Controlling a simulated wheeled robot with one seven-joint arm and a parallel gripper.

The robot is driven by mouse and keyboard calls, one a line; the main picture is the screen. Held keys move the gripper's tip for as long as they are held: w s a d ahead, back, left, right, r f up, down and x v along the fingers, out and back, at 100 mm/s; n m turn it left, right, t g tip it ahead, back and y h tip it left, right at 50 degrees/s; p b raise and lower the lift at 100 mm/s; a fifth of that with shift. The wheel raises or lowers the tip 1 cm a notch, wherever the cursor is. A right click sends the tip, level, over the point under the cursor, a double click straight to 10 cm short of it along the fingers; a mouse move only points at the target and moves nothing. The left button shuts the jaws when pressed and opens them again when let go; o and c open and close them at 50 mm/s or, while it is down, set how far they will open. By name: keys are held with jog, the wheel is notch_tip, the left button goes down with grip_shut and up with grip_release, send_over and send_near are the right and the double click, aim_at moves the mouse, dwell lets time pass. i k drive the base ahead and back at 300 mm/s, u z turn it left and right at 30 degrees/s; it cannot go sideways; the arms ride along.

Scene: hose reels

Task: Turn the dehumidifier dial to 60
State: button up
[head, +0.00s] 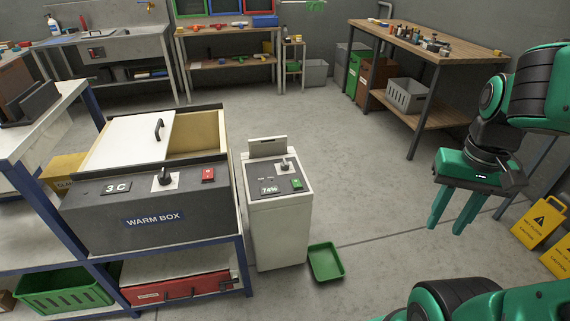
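The dehumidifier (277,228) is a pale upright cabinet on the floor, right of the warm box. Its dark top panel has a small dial (284,166) with a grey knob on a light plate. The knob's pointer setting is too small to read. Below it are a display (269,190) reading 74% and a green switch (297,184). My gripper (450,226) hangs in the air well to the right of the dehumidifier, fingers pointing down. Its two green fingers are apart, with nothing between them.
A grey warm box (145,210) with a display reading 3 C, a black knob and a red switch stands close left. A green tray (326,262) lies on the floor beside the dehumidifier. Yellow caution signs (540,222) stand right. The middle floor is clear.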

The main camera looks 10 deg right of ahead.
aim_at(284, 165)
jog(key=i, duration=1)
